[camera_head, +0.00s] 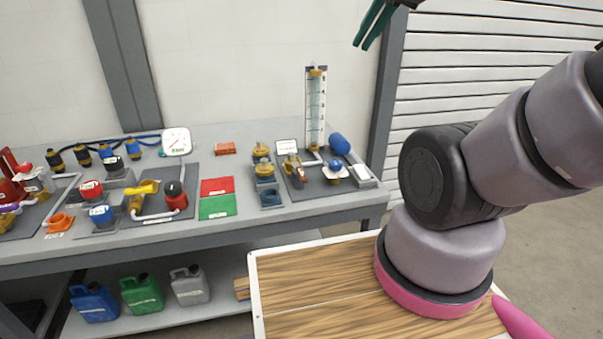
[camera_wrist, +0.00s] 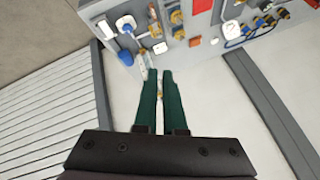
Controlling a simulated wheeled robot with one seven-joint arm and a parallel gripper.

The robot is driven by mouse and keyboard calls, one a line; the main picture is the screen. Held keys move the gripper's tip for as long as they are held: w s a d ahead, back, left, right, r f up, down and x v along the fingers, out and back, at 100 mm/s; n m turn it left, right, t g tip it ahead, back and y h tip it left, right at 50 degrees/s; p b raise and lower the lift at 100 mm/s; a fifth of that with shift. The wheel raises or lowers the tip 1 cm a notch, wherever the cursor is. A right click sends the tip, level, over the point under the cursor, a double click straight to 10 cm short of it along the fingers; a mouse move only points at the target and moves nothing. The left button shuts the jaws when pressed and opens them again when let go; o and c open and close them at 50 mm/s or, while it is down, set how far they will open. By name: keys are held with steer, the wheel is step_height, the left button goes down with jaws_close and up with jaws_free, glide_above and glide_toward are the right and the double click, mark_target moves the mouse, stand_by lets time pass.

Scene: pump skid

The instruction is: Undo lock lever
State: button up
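My gripper (camera_head: 372,40) hangs high at the top of the head view, well above and apart from the bench. Its two green fingers also show in the wrist view (camera_wrist: 159,78), with a narrow empty gap between them. No part carries a readable lock lever label. A yellow lever-like handle (camera_head: 146,188) sits on a pipe fitting on a dark plate at the left of the bench. A red upright part (camera_head: 10,172) stands at the far left edge, partly cut off. I cannot tell which is the lock lever.
The grey bench (camera_head: 245,222) carries a gauge (camera_head: 177,142), a tall sight tube (camera_head: 316,108), red (camera_head: 217,186) and green (camera_head: 216,207) plates and several valves. Jerrycans (camera_head: 142,294) stand on the lower shelf. A wood-topped surface (camera_head: 320,285) lies in front, below my arm.

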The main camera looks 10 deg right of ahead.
steer(key=o, duration=0.5)
steer(key=shift+w, duration=0.15)
steer(key=shift+o, duration=0.3)
steer(key=w+f+n+g+h, duration=0.1)
steer(key=w+f+g, duration=0.1)
steer(key=w+f, duration=0.3)
steer(key=shift+w+a+g+h, duration=0.2)
steer(key=shift+w+g+h, duration=0.1)
steer(key=shift+w, duration=0.7)
steer(key=n+g, duration=0.4)
steer(key=g, duration=0.1)
glide_above(302, 173)
step_height(302, 173, down, 22)
step_height(302, 173, down, 11)
steer(key=shift+f, duration=0.1)
jaws_close()
